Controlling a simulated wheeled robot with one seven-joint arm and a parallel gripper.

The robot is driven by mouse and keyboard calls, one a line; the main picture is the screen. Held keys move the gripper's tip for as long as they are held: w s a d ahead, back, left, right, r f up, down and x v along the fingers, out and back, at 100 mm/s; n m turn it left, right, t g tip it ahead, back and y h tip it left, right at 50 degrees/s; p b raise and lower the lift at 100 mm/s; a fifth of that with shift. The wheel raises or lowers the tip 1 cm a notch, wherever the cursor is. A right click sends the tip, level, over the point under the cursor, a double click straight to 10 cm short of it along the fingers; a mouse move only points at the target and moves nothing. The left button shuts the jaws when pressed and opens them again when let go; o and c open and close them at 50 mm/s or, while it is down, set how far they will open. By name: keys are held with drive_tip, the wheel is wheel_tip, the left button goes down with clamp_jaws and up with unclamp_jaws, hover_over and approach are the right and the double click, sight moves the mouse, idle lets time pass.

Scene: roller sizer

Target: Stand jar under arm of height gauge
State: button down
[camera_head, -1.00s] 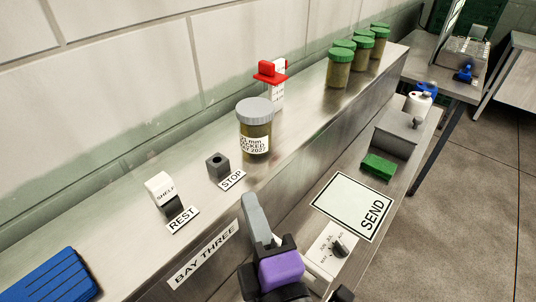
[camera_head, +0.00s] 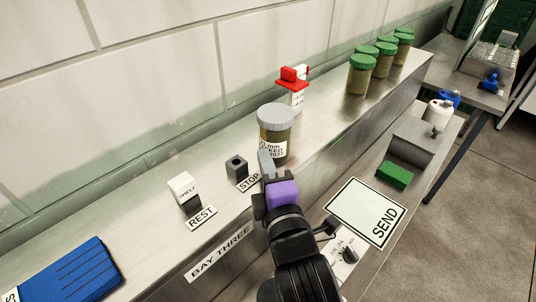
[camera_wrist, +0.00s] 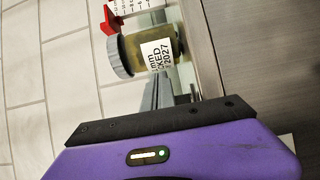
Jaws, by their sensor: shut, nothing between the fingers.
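The jar (camera_head: 273,134) has a grey lid, greenish-brown contents and a white label. It stands upright on the metal shelf in the head view. In the wrist view the jar (camera_wrist: 153,50) appears sideways, just beyond my fingers. The height gauge (camera_head: 296,90) has a red arm and a white scale. It stands behind the jar, slightly to the right, and the jar is not under its arm. The red arm (camera_wrist: 109,18) also shows in the wrist view. My gripper (camera_head: 266,163) is shut and empty, its fingertips close to the jar's near side. I cannot tell whether they touch it.
Several green-lidded jars (camera_head: 361,76) stand farther right. A blue tray (camera_head: 68,273) is at front left. The wall (camera_head: 180,60) runs behind the shelf.

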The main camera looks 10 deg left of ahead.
sight(284, 147)
drive_tip(key=shift+w+d, duration=0.25)
drive_tip(key=shift+w, duration=0.15)
drive_tip(key=shift+w, duration=0.1)
drive_tip(key=w, duration=0.1)
drive_tip(key=w+d, duration=0.1)
drive_tip(key=w, duration=0.1)
drive_tip(key=w+d+p, duration=0.1)
drive_tip(key=w, duration=0.1)
drive_tip(key=shift+w+d, duration=0.2)
drive_tip(key=shift+d, duration=0.05)
